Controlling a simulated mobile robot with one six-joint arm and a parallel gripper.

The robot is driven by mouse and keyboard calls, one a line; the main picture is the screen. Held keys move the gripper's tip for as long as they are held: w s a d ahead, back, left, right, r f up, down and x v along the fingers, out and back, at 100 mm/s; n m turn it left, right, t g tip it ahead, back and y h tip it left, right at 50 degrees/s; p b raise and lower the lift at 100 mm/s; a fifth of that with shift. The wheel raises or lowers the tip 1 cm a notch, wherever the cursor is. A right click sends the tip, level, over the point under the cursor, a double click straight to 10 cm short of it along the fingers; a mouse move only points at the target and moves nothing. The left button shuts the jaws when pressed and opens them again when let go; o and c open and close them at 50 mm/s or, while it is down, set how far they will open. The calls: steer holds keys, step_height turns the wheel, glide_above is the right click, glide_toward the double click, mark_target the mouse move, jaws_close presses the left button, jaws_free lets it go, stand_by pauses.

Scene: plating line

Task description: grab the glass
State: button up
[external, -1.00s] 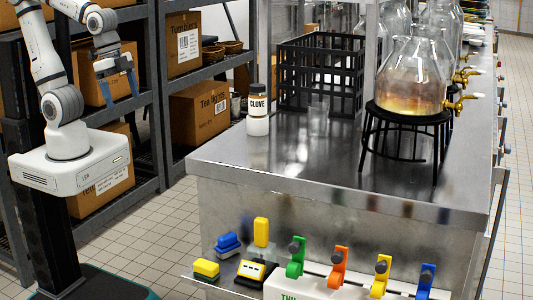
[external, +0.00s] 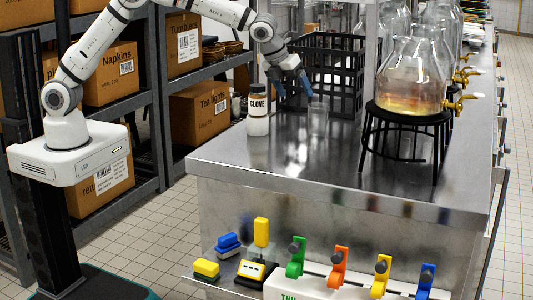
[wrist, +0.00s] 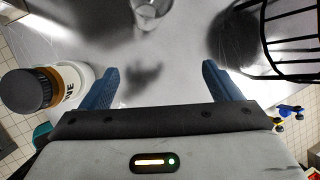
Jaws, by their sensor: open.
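The glass (external: 319,119) is a small clear tumbler standing on the steel counter (external: 300,172), in front of the black crate. It also shows at the top edge of the wrist view (wrist: 152,14), partly cut off. My gripper (external: 294,92) has blue fingers, spread apart and empty, above the counter just left of the glass. In the wrist view the open fingers (wrist: 160,70) have only bare counter and a shadow between them. The glass lies beyond the fingertips, roughly centred between them, not touching them.
A jar labelled CLOVE (external: 257,115) stands left of the glass, and close beside the left finger in the wrist view (wrist: 68,86). The black slatted crate (external: 352,62) is behind. A glass dispenser (external: 412,82) on a black wire stand (external: 407,117) is at right. The front counter is clear.

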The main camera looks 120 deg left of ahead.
mark_target(318, 117)
steer(key=shift+w+a+f+m+y+p, duration=0.15)
steer(key=shift+w+a+f+m+p, duration=0.45)
steer(key=shift+a+f, duration=1.25)
steer(key=shift+w+a+f+m+y+p, duration=0.1)
steer(key=shift+w+a+f+m+p, duration=0.45)
steer(key=shift+a+f, duration=1.3)
steer(key=shift+w+a+f+m+y+p, duration=0.2)
steer(key=shift+w+a+f+m, duration=0.7)
steer(key=shift+a+f, duration=0.95)
steer(key=shift+w+d+f, duration=0.1)
steer(key=shift+d+f, duration=0.1)
steer(key=shift+c, duration=0.4)
steer(key=c, duration=1.1)
